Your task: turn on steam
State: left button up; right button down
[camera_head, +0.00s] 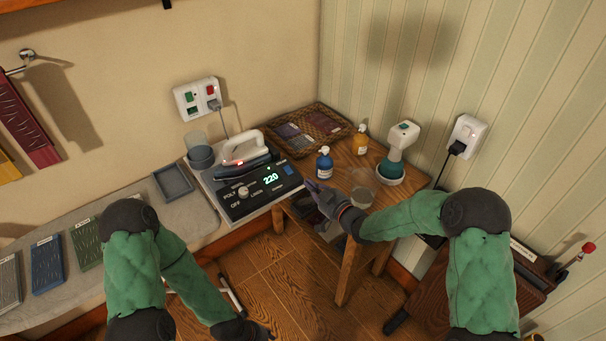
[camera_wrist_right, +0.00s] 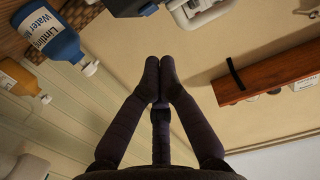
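The steam iron station (camera_head: 262,198) sits on the counter. Its lit green display reads 220, and a dial (camera_head: 243,191) sits on its panel beside POLY and OFF lettering. The iron (camera_head: 243,152) rests on top with a small red light. My right gripper (camera_head: 312,187) is just off the station's right front corner, apart from the dial. In the right wrist view its fingertips (camera_wrist_right: 159,64) are together with nothing visible between them. My left gripper (camera_head: 245,331) is low at the bottom, below the counter, and its fingers are not clear.
A blue bottle (camera_head: 324,163), an orange bottle (camera_head: 360,139), a glass (camera_head: 361,197) and a green-and-white steamer (camera_head: 395,155) stand on the wooden table near my right arm. A wicker tray (camera_head: 340,122) lies behind. A cup (camera_head: 201,156) stands left of the iron.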

jog(key=shift+f+v, duration=0.25)
jog(key=shift+v, duration=0.8)
jog(key=shift+d, duration=0.1)
jog(key=s+d+f+m+g+h, duration=0.25)
jog(key=s+f, duration=0.45)
jog(key=f, duration=0.4)
jog(key=s+d+f+m+g+h, duration=0.1)
jog(key=s+f+m+g+h, duration=0.25)
jog(key=s+f, duration=0.6)
jog(key=s+f+m+g, duration=0.1)
jog(key=s+f+g, duration=0.2)
jog(key=s, duration=0.6)
jog(key=s+f+m+g, duration=0.2)
jog(key=s+f+g, duration=0.2)
jog(key=s, duration=0.6)
jog(key=shift+s+d+f+m, duration=0.2)
jog(key=shift+s+f+m, duration=0.1)
jog(key=shift+f, duration=0.4)
